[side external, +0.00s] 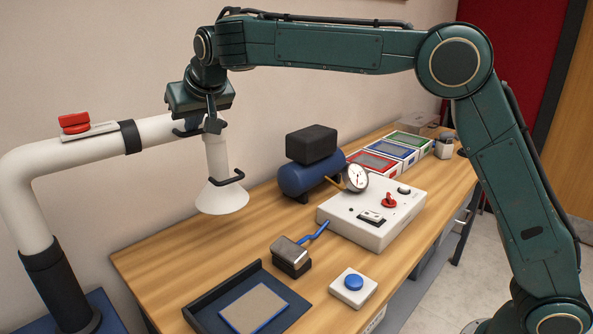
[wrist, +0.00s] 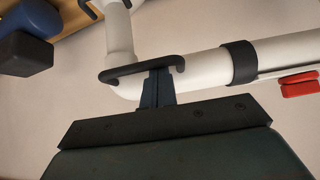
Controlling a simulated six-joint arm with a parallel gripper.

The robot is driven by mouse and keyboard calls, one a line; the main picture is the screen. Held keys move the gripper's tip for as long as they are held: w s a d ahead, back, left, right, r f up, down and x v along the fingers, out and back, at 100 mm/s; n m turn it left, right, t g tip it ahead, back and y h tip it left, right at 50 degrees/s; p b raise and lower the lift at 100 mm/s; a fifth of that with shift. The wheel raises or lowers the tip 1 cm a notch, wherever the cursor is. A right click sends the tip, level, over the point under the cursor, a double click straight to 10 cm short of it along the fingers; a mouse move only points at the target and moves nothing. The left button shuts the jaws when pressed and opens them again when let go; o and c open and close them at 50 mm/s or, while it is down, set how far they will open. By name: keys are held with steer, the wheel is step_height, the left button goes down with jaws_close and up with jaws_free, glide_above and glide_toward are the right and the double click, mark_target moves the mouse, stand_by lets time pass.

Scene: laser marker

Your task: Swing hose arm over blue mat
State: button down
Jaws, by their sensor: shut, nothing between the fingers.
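The white hose arm (side external: 80,155) rises at the left, bends, runs right, and ends in a downward cone hood (side external: 222,197) over the bench's back left. It also shows in the wrist view (wrist: 285,55). A blue mat (side external: 274,320) shows as a thin edge under a tan plate in the dark tray, in front of and right of the hood. My gripper (side external: 213,123) is shut at the elbow above the hood. In the wrist view, its fingers (wrist: 157,82) are against or just beside a black handle (wrist: 137,71); I cannot tell if they touch.
The dark tray (side external: 205,313) sits at the bench's near edge. A blue button box (side external: 353,287), a metal block (side external: 290,252) and a white control box (side external: 385,225) stand to its right. A blue tank (side external: 300,180) is behind. A red lever (side external: 74,122) is on the pipe.

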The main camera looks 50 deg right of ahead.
steer(key=s+a+m+h, duration=0.1)
steer(key=s+a, duration=1.2)
steer(key=s, duration=0.4)
steer(key=shift+s+a+f, duration=0.15)
steer(key=shift+s, duration=0.1)
steer(key=shift+v, duration=3.85)
steer(key=s+d+n+g, duration=0.1)
steer(key=s+d, duration=0.1)
steer(key=d, duration=2)
steer(key=s+d+f+g+y, duration=0.1)
steer(key=s+d+f, duration=0.3)
steer(key=s, duration=0.5)
steer(key=s+d+f+n+g+y, duration=0.1)
steer(key=s+d+f, duration=0.3)
steer(key=s+f, duration=0.5)
steer(key=shift+s+d, duration=0.15)
steer(key=shift+s, duration=0.45)
